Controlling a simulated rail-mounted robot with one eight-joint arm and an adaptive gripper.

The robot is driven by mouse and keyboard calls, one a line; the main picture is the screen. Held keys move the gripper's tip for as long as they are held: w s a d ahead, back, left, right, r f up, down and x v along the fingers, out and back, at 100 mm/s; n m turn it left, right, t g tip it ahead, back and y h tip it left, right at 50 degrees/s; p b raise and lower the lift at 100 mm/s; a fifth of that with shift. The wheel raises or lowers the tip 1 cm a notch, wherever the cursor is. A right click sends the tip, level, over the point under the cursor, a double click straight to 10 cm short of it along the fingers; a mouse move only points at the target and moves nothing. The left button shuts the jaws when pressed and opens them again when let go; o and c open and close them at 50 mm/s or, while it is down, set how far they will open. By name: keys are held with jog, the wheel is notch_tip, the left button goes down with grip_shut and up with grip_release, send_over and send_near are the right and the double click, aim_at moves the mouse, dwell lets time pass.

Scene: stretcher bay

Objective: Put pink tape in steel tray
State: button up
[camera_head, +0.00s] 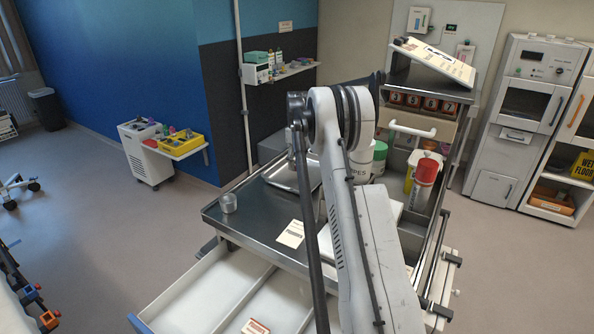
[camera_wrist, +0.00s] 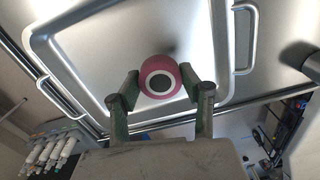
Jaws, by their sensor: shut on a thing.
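The pink tape (camera_wrist: 174,70) is a small roll with a white inner ring and a dark centre. In the wrist view, my gripper (camera_wrist: 159,76) is shut on it, with one green-grey finger at each side. The steel tray (camera_wrist: 100,65), a shallow rectangle with a handle at each side, fills the view behind the tape. The tape appears over the tray's near part; the gap between them is hard to judge. In the head view the tray (camera_head: 282,174) lies on the cart top, partly covered by my arm. The gripper and tape are hidden there.
The metal cart top (camera_head: 255,205) holds a clear cup (camera_head: 229,203), a paper label (camera_head: 291,234), a white-and-green tub (camera_head: 379,160) and a red-capped container (camera_head: 425,180). An open white drawer (camera_head: 210,295) juts out in front. The cart's front left is mostly clear.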

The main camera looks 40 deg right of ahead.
aim_at(297, 177)
notch_tip(297, 177, down, 4)
jog(key=shift+r+p, duration=0.2)
jog(key=shift+p, duration=0.45)
jog(key=shift+f, duration=0.2)
jog(key=shift+f, duration=0.2)
jog(key=o, duration=0.9)
jog(key=shift+r, duration=0.2)
